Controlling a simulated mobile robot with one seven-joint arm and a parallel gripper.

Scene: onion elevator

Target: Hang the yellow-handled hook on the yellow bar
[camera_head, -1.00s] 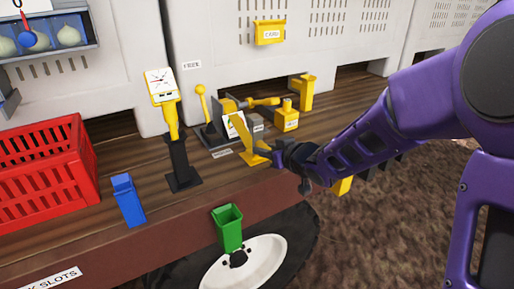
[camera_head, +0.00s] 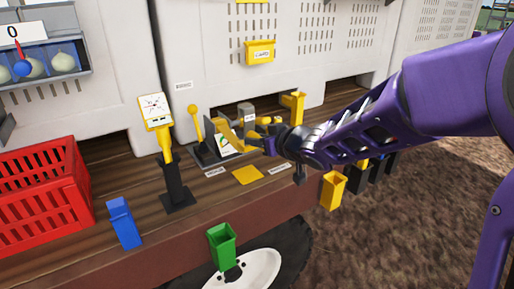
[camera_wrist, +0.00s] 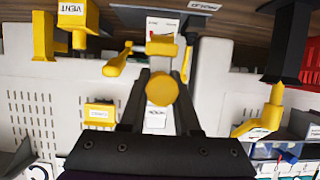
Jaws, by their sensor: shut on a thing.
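My gripper (camera_head: 268,141) is in front of the yellow and grey fixtures at the middle of the wooden deck. In the wrist view, my gripper (camera_wrist: 163,85) is shut on a yellow round-ended piece (camera_wrist: 160,89), seen end-on, which appears to be the yellow-handled hook. Its hook end is hidden or cannot be made out. In the head view, a yellow curved piece (camera_head: 229,135) shows just left of my gripper; I cannot tell whether it belongs to the hook. A flat yellow pad (camera_head: 248,175) lies bare on the deck below. I cannot tell which yellow part is the bar.
A yellow lever (camera_head: 196,122) and a gauge post (camera_head: 176,180) stand to the left. A red crate (camera_head: 42,200), blue bin (camera_head: 123,222), green bin (camera_head: 222,246) and yellow bin (camera_head: 333,190) surround the deck. A yellow box (camera_head: 260,51) hangs on the white wall.

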